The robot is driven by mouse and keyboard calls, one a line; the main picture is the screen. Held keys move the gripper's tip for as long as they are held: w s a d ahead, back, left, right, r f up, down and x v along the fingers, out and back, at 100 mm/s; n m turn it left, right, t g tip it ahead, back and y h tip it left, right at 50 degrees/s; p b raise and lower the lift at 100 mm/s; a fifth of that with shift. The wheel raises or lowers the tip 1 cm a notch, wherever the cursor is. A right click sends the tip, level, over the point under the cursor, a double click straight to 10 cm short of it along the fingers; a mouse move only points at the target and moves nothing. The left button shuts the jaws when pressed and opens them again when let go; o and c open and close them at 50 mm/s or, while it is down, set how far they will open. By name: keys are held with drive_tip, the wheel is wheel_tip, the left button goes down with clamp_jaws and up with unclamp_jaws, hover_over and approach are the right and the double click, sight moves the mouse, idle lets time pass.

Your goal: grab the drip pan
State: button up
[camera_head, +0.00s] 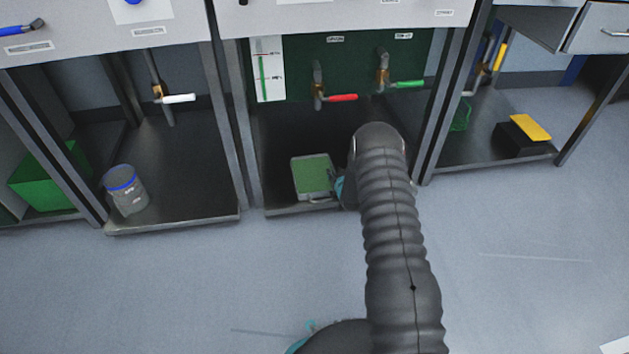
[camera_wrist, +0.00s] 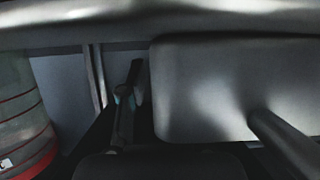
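A shallow pan with a pale metal rim and a green inside, which looks like the drip pan (camera_head: 312,174), sits on the dark lower shelf of the middle bay. A thin handle-like part shows at its front edge. My arm reaches down to the right of it. Only a small teal part of my gripper (camera_head: 340,189) shows, close beside the pan's right front corner; the rest is hidden behind my arm. In the wrist view a large smooth grey metal surface (camera_wrist: 205,90) fills the right side, with a rod in front. The fingertips and any contact are not clear.
Valves with a red handle (camera_head: 342,98) and a green handle (camera_head: 408,84) hang above the shelf. Metal posts flank the bay. A jar with a blue band (camera_head: 127,190) stands in the left bay. A black and yellow object (camera_head: 529,128) lies at right. The front floor is clear.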

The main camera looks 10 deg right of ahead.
clamp_jaws()
drive_tip(key=shift+r, duration=0.15)
